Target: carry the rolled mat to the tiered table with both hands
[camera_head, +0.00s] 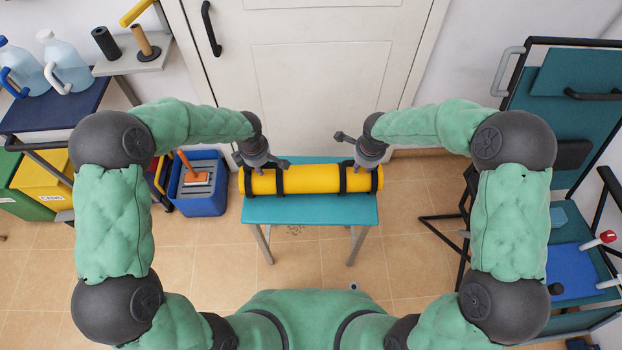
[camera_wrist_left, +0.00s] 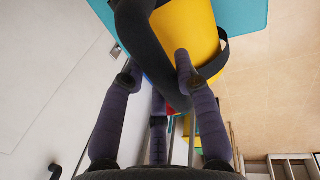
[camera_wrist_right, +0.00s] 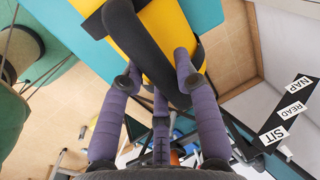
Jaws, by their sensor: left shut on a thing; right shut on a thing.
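A yellow rolled mat (camera_head: 315,179) with dark straps lies crosswise over a small teal table (camera_head: 312,211) in front of the door. I cannot tell whether the mat rests on the tabletop or hangs just above it. My left gripper (camera_head: 262,165) is at the mat's left part, shut on a dark strap that passes between its fingers in the left wrist view (camera_wrist_left: 155,70). My right gripper (camera_head: 366,163) is at the right part, shut on another dark strap, seen in the right wrist view (camera_wrist_right: 155,75). The fingers partly hide the straps.
A white door (camera_head: 322,75) stands close behind the table. A blue crate (camera_head: 204,204) sits on the floor to its left. Water jugs (camera_head: 66,62) stand on a dark blue shelf at far left. A teal-panelled frame (camera_head: 575,85) stands at right.

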